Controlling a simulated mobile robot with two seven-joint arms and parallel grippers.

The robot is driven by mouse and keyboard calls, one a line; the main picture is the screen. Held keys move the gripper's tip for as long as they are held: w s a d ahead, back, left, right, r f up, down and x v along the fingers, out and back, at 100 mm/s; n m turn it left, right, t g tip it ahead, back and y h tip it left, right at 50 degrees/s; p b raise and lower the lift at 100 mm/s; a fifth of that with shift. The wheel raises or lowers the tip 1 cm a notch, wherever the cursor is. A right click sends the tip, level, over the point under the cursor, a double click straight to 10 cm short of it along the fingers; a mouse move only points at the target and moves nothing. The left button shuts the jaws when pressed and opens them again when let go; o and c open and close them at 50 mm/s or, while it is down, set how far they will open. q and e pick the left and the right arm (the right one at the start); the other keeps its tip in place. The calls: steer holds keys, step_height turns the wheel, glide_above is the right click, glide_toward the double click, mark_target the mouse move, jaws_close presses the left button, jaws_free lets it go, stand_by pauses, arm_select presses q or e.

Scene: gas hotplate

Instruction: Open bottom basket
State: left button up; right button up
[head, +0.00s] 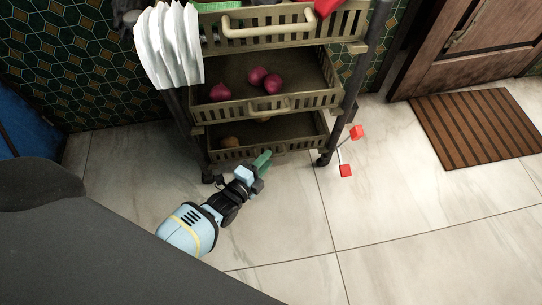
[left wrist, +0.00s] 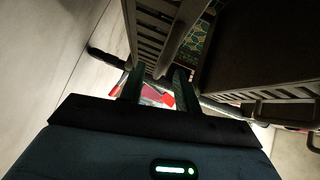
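The bottom basket (head: 289,145) is the lowest of the cart's olive-brown slatted baskets in the head view. It sits in the cart frame, with a brown, potato-like item inside. My right gripper is not in view.
The middle basket (head: 318,101) holds red onions and has a front handle (head: 268,106). The top basket (head: 290,43) overhangs with a larger handle. White cloths (head: 168,45) hang at the left. Red blocks on a thin rod (head: 346,170) are right of the cart. Tiled floor (head: 290,225) is clear in front.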

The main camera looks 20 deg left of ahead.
arm_select(q)
steer(key=shift+b+x, duration=0.6)
steer(key=shift+x, duration=0.95)
jaws_close()
